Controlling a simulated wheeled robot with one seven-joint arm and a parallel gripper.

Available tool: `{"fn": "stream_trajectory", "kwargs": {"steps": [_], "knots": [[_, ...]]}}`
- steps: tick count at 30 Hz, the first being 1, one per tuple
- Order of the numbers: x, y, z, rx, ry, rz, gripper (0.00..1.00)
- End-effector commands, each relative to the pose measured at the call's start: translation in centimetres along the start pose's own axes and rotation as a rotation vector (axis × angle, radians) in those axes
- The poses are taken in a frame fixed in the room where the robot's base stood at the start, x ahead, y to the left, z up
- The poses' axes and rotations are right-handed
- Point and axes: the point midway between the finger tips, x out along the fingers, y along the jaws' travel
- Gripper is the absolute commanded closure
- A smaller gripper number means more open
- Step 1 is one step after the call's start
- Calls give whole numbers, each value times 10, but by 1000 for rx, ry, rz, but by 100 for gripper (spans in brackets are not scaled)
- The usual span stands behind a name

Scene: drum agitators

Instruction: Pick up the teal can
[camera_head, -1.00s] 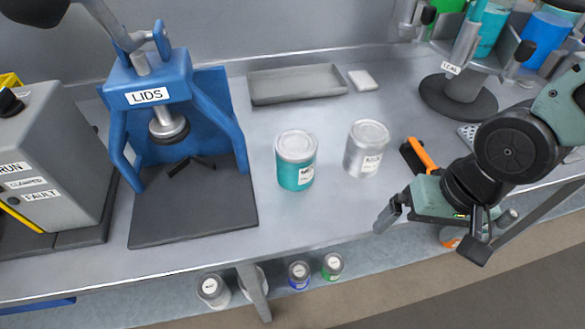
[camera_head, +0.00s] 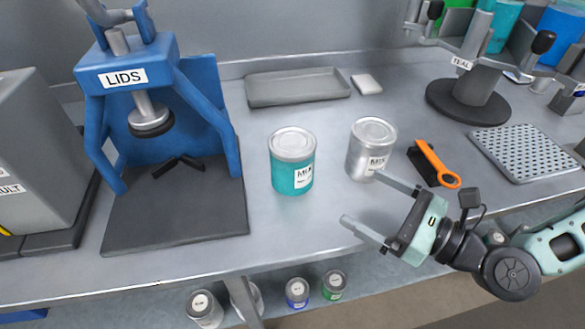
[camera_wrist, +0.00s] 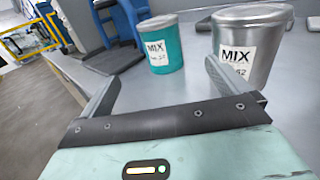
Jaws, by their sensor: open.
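The teal can (camera_head: 292,172) stands upright on the bench, with a silver lid and a white "MIX" label. In the wrist view the teal can (camera_wrist: 165,52) stands beyond my fingers, between their lines of reach. A silver can (camera_head: 366,155) with a similar label stands just right of it, apart from it. The silver can (camera_wrist: 246,45) is close to my right finger in the wrist view; I cannot tell whether they touch. My gripper (camera_head: 362,200) is open and empty, at the bench's front edge, right of the teal can. Its fingers point left toward the teal can.
The blue LIDS press (camera_head: 150,110) stands left on a dark base plate. A grey tray (camera_head: 297,88) lies behind the cans. Small cans sit below the bench. The bench before the teal can is clear.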

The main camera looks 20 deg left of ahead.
Motion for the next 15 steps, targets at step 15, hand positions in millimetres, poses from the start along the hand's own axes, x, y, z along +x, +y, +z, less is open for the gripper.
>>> {"fn": "stream_trajectory", "kwargs": {"steps": [15], "knots": [[97, 2, 3, 2, -2, 3, 0]]}}
